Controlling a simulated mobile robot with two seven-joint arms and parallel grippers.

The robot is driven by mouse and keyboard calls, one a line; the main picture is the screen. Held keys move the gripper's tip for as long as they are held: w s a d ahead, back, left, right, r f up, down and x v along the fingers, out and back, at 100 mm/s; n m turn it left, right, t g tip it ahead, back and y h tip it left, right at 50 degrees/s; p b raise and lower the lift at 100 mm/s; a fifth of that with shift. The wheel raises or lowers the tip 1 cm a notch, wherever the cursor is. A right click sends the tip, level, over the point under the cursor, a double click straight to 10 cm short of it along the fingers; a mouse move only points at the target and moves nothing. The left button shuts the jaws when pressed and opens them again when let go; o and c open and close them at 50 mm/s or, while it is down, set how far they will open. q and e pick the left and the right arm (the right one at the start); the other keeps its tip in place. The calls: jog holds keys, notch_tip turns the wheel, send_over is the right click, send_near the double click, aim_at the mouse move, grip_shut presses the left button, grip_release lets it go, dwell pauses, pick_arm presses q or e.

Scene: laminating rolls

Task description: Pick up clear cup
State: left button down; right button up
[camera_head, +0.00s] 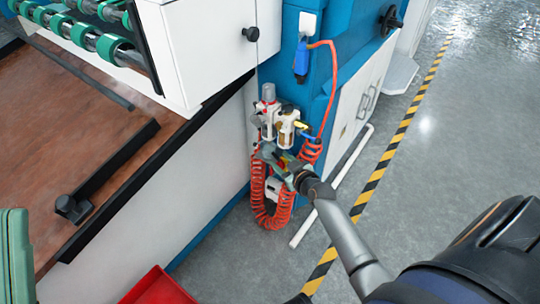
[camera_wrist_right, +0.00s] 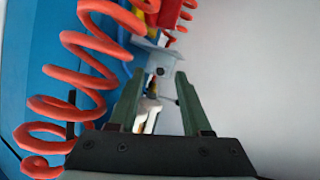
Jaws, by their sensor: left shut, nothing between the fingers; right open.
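The air filter unit on the blue machine side has a pale, partly see-through cup (camera_head: 287,122) with brownish contents, upright beside a grey-topped part. I cannot tell for sure whether this is the clear cup. My right gripper (camera_head: 271,156) is just below and in front of the unit, with its fingers open. In the right wrist view, the open fingers (camera_wrist_right: 158,78) have a small whitish piece (camera_wrist_right: 149,114) showing between them; I cannot tell whether they touch it. A green part of my left gripper (camera_head: 16,255) shows at the left edge, shut and empty.
A coiled orange-red hose (camera_head: 260,205) hangs close around my right gripper and also loops left of the fingers in the wrist view (camera_wrist_right: 75,70). A white pipe (camera_head: 320,205) lies on the floor. A red bin (camera_head: 157,288) stands at the bottom.

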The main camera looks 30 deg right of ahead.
aim_at(272, 154)
jog(key=shift+b+x, duration=0.3)
jog(key=shift+x, duration=0.8)
grip_shut()
